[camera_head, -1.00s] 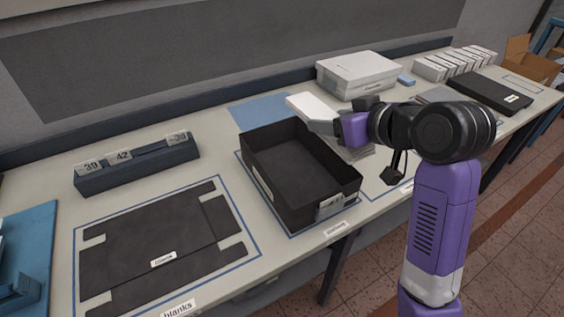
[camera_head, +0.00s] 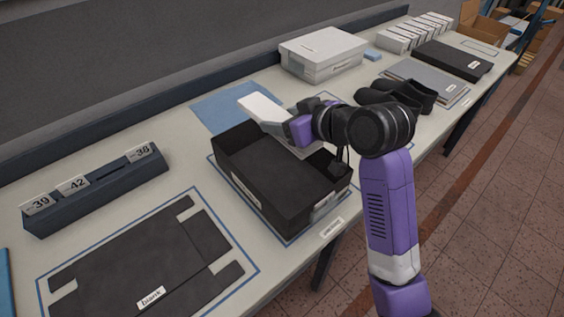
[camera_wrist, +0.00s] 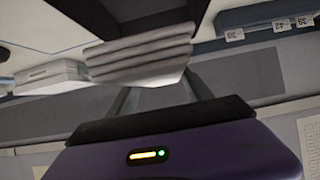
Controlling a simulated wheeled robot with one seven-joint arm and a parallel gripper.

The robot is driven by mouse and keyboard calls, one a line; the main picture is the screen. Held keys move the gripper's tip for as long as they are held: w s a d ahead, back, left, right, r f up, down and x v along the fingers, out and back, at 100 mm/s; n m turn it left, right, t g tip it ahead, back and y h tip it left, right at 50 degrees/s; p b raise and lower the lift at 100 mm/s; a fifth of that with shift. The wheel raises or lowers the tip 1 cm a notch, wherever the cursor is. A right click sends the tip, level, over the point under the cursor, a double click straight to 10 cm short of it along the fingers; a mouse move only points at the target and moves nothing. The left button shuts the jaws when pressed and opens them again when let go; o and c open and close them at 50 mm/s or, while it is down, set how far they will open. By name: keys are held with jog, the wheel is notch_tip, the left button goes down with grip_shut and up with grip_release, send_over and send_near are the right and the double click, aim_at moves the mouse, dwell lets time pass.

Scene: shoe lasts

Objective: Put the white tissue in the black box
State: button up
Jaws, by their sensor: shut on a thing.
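The white tissue (camera_head: 262,106) is a flat folded stack. My gripper (camera_head: 277,127) is shut on it and holds it beside the back edge of the black box (camera_head: 243,184) in the head view. How high it is above the table is hard to tell. In the wrist view the tissue (camera_wrist: 140,52) shows as several layers in front of my gripper (camera_wrist: 157,92). The black box (camera_wrist: 130,8) is partly in view beyond it.
A blue mat (camera_head: 222,105) lies behind the box. A dark blank board (camera_head: 150,255) and a numbered rack (camera_head: 95,192) are at left. A white carton (camera_head: 322,55) stands at the back.

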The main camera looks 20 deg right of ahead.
notch_tip(320, 180, down, 13)
jog(key=shift+f, duration=0.15)
dwell(0.4)
jog(key=shift+f, duration=0.35)
jog(key=shift+f+b, duration=0.25)
jog(key=shift+b, duration=0.1)
jog(key=o, duration=1.3)
jog(key=shift+r, duration=0.15)
